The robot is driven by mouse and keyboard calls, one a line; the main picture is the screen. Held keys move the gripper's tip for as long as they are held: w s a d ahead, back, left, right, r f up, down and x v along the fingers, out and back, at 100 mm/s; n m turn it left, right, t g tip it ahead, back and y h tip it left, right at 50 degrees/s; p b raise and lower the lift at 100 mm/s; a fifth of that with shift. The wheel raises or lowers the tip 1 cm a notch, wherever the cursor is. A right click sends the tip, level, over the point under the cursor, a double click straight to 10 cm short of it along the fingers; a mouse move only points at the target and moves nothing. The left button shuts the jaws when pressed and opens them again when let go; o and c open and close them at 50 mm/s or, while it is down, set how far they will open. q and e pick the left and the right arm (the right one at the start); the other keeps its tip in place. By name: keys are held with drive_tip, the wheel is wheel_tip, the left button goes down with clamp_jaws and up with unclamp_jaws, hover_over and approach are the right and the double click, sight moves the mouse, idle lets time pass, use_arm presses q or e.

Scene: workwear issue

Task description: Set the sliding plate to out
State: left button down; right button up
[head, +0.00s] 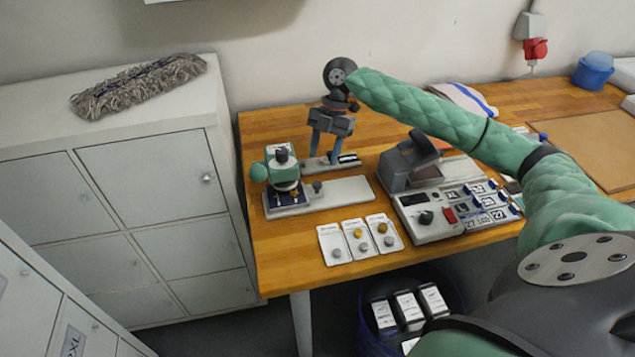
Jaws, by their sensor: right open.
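A small green press (282,163) with a round green knob on its left stands at the left of the wooden table. Under its head is the sliding plate (301,207), which carries a dark blue piece with a gold-coloured spot. A small dark knob (317,187) stands at the plate's right side. A bare pale grey bed (346,191) stretches to the right of it. My right gripper (324,155) points down behind the bed, its two fingers apart and empty. It appears apart from the knob. My left gripper is not in view.
A grey device (433,225) with buttons and labelled tiles stands to the right. Several white cards (361,238) with round buttons lie in front. A dark blue bin (369,322) is below the table edge. White lockers (150,190) stand left.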

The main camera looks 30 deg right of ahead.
sight(318, 183)
use_arm(q)
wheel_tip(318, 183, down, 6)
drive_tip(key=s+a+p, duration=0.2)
drive_tip(key=p, duration=0.1)
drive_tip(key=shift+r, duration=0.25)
use_arm(e)
drive_tip(key=shift+x, duration=3.95)
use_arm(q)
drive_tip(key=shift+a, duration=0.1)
use_arm(e)
clamp_jaws()
